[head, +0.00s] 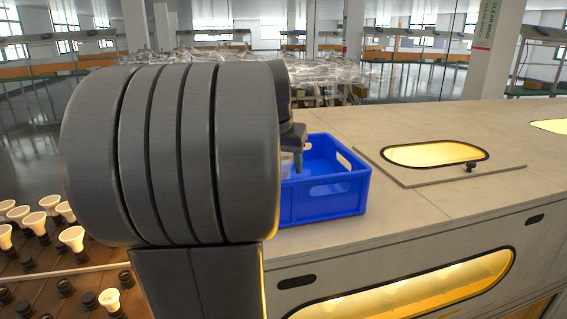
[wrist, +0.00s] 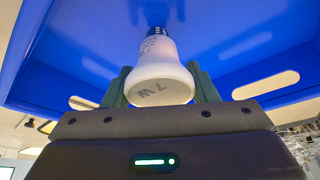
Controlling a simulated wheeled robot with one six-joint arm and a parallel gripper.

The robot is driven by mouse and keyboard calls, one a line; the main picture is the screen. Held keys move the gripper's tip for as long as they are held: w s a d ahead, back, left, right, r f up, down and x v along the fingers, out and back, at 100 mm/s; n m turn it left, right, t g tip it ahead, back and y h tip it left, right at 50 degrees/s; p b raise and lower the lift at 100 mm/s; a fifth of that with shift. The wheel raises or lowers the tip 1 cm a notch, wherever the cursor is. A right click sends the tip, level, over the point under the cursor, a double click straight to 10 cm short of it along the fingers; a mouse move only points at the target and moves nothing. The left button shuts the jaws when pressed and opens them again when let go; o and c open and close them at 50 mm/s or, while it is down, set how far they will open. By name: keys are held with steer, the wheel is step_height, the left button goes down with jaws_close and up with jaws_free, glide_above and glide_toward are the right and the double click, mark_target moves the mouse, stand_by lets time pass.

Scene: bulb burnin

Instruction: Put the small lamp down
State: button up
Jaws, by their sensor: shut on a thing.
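The small lamp (wrist: 160,75) shows in the wrist view as a white bulb with a dark base, with small print on its side and "7W" on its face. My gripper (wrist: 160,88) is shut on it, a finger at each side. The blue crate (head: 335,196) stands on the bench in the head view, and its blue inside (wrist: 70,55) fills the background of the wrist view. In the head view my gripper (head: 296,150) is at the crate's left part, mostly hidden by my arm. Whether the lamp touches the crate floor I cannot tell.
A rack of lamps and sockets (head: 60,270) lies at the lower left. The bench top (head: 410,210) right of the crate is clear up to a hatch with a lit window (head: 435,154). The crate's walls stand close around my gripper.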

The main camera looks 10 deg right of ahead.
steer(key=shift+f, duration=0.2)
steer(key=o, duration=1)
steer(key=v, duration=1.2)
steer(key=shift+r, duration=0.15)
